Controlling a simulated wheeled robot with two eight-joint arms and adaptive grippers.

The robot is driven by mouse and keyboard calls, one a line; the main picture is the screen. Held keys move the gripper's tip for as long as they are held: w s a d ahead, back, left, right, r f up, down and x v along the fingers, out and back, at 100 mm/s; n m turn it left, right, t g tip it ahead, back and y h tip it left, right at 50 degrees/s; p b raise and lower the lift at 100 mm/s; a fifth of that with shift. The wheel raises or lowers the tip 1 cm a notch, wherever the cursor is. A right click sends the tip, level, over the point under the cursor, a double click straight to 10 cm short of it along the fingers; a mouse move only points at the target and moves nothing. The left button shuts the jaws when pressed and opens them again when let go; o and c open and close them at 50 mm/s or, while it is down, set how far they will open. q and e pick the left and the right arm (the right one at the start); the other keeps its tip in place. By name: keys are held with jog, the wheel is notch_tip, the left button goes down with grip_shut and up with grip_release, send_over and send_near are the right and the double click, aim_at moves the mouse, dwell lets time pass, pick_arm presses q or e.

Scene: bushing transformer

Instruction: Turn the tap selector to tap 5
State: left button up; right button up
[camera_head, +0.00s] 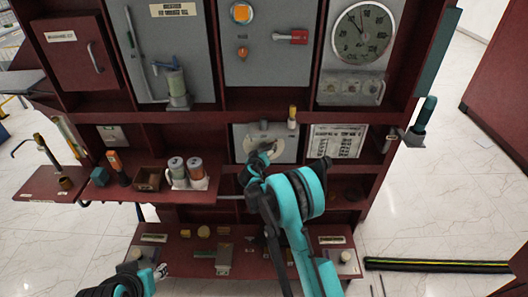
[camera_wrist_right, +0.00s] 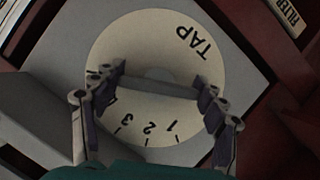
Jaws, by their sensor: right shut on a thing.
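The tap selector dial (camera_head: 287,143) is a pale disc on a grey panel in the middle of the cabinet. In the right wrist view the dial face (camera_wrist_right: 150,40) carries "TAP" and the numbers 1, 2, 3 and 4, with further marks partly hidden. A grey bar handle (camera_wrist_right: 160,86) crosses the dial. My right gripper (camera_wrist_right: 161,78) has a finger at each end of this bar and is shut on it. In the head view my right gripper (camera_head: 262,158) covers part of the dial. My left gripper (camera_head: 160,271) is low at the left, away from the dial; its fingers are unclear.
A printed chart (camera_head: 337,142) is right of the dial panel, and a small yellow-topped post (camera_head: 292,117) stands at its upper right. Cups (camera_head: 186,172) stand on the shelf to the left. A lower shelf (camera_head: 185,258) holds small parts. A striped black bar (camera_head: 440,265) lies on the floor at right.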

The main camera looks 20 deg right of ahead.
jog(key=o, duration=1.2)
jog(key=shift+c, duration=0.2)
jog(key=v, duration=1.2)
